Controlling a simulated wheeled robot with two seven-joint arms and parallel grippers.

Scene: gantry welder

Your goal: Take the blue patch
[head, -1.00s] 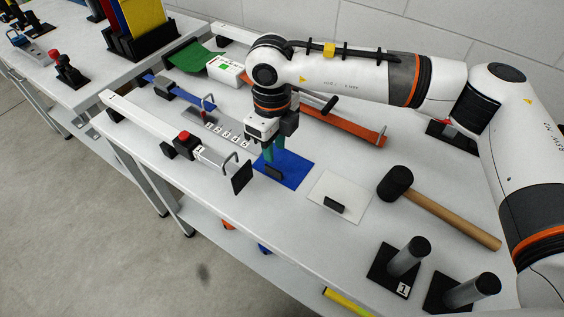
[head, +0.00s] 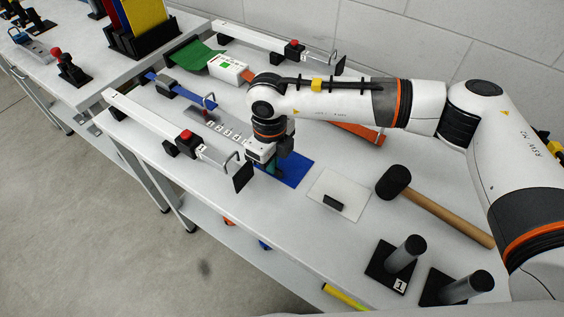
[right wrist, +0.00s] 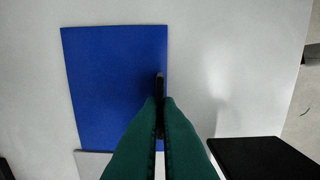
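The blue patch (head: 296,171) is a flat blue square lying on the white table, partly hidden by my right arm in the head view. It also shows in the right wrist view (right wrist: 112,85), with an upright black handle (right wrist: 160,84) near its right edge. My right gripper (head: 272,169) points down at the patch. In the right wrist view its green fingers (right wrist: 160,102) flank the handle closely, with no clear gap, and appear shut on it. The patch looks flat, with no lift visible. My left gripper is not in view.
A white patch (head: 350,187) with a black handle lies beside the blue one. A mallet (head: 440,212) and two posts on black bases (head: 391,266) are to the right. A clamp with a red knob (head: 185,136) and black end plate (head: 243,177) stands close left of my gripper.

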